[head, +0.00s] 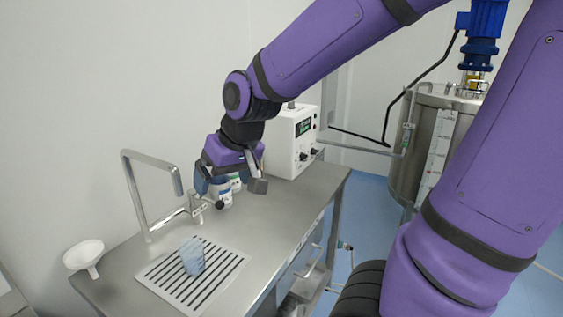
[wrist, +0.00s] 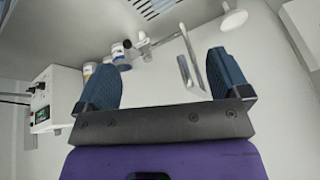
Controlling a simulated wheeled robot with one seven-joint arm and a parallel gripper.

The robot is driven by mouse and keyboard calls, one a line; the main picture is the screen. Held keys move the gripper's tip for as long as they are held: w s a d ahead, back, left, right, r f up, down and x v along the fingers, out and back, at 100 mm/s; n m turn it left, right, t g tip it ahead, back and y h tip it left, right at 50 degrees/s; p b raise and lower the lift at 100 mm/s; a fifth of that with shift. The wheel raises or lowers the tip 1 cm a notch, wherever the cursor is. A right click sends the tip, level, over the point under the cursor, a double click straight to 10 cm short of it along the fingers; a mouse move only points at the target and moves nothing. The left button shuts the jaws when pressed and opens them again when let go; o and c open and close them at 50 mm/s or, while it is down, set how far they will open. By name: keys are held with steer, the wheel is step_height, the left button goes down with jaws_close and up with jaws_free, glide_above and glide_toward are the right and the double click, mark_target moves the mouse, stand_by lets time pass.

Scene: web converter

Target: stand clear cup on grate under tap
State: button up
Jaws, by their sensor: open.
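The clear, bluish cup (head: 192,257) stands on the striped grate (head: 228,280) on the steel bench, apart from my gripper. It looks upright, leaning slightly through perspective. The bent metal tap (head: 128,178) rises behind the grate; its spout end hangs above the cup's area, though exact alignment is hard to tell. My gripper (head: 230,184) is open and empty, above the bench to the right of the tap. In the wrist view its two blue fingers (wrist: 162,78) are wide apart with nothing between them. The tap (wrist: 186,65) and part of the grate (wrist: 145,8) show beyond.
White bottles (head: 222,192) stand near my gripper, behind its fingers in the head view. A white instrument box (head: 292,140) stands at the bench's far end. A white funnel (head: 84,255) is by the wall on the left. A steel tank (head: 428,140) stands beyond the bench.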

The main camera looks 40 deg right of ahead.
steer(key=s+d+r, duration=0.1)
steer(key=s+r, duration=0.2)
steer(key=s, duration=0.3)
steer(key=s+d+r+h, duration=0.1)
steer(key=s+r, duration=0.2)
steer(key=s, duration=0.4)
steer(key=shift+d+r+t+h, duration=0.3)
steer(key=shift+d+r, duration=0.1)
